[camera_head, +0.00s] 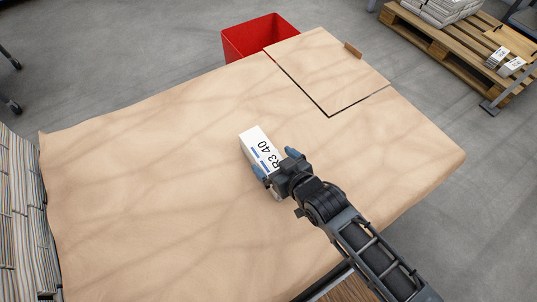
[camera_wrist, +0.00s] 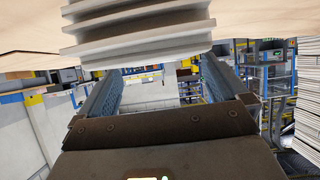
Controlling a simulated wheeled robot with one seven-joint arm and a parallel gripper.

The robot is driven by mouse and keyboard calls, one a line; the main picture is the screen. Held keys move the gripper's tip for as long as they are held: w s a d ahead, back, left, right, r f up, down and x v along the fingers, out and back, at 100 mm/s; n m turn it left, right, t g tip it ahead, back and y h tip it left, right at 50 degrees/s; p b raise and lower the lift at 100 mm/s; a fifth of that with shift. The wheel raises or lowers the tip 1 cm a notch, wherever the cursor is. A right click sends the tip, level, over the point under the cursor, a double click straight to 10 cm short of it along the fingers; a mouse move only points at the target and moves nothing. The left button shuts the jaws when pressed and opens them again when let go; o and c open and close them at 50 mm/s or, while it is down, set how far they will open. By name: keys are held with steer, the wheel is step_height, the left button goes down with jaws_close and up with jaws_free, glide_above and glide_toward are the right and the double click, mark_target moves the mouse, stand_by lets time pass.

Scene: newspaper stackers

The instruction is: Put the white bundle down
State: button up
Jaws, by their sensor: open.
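The white bundle (camera_head: 255,146) has black "R3 40" lettering on its top and lies on the brown paper-covered table (camera_head: 160,150) near the middle. It also shows in the wrist view as a stack of grey-white layers (camera_wrist: 140,35). My gripper (camera_head: 274,164) is at the near right end of the bundle, with its blue-padded fingers apart. In the wrist view my gripper (camera_wrist: 160,92) has its two fingers spread, and no bundle shows between them. The head view does not show clearly whether a finger touches the bundle.
A red bin (camera_head: 240,42) stands beyond the far edge. Newspaper stacks (camera_head: 20,220) stand at the left. A pallet (camera_head: 455,50) holds more bundles. Much tabletop is clear.

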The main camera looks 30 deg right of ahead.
steer(key=v, duration=0.7)
steer(key=shift+s+r, duration=0.2)
steer(key=shift+s, duration=0.05)
steer(key=s+r+t, duration=0.2)
steer(key=s+r, duration=1.9)
steer(key=s, duration=0.3)
steer(key=shift+r, duration=0.25)
steer(key=shift+d+p, duration=0.1)
steer(key=shift+p, duration=0.2)
